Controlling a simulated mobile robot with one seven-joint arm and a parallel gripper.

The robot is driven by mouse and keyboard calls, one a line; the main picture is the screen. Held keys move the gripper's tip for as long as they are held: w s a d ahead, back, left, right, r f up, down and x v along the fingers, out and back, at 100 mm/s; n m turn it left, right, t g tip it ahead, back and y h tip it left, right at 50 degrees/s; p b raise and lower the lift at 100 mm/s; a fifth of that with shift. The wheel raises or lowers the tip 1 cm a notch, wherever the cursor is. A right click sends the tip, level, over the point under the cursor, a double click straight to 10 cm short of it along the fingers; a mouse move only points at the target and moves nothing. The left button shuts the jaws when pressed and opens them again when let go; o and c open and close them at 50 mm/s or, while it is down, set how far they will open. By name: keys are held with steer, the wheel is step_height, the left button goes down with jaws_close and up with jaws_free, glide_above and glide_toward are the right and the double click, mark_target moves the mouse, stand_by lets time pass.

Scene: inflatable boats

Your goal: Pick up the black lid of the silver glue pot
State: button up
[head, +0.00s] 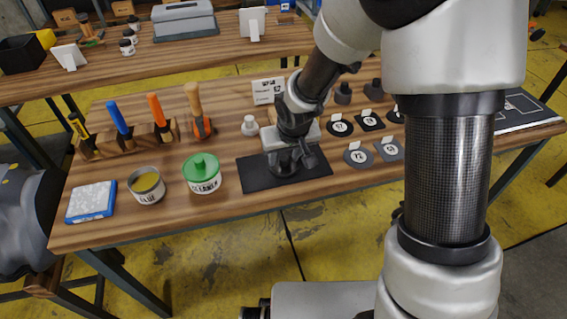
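The silver glue pot (147,186), labelled GLUE, stands near the front left of the wooden table, with no lid on it and yellowish glue showing inside. My gripper (285,166) points down over a black mat (255,181) at the front middle of the table, to the right of the pot. A dark shape shows at the fingertips against the mat. It may be the black lid, but I cannot tell it from the dark fingers. Whether the fingers are open or shut on something is unclear.
A green-lidded CLEANER pot (202,173) stands between the glue pot and the mat. A blue-and-white box (91,201) lies at the left. Tools stand in wooden blocks (150,134) behind. Several labelled black discs and squares (358,156) lie right of the mat.

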jaws_close()
steer(key=shift+r, duration=0.1)
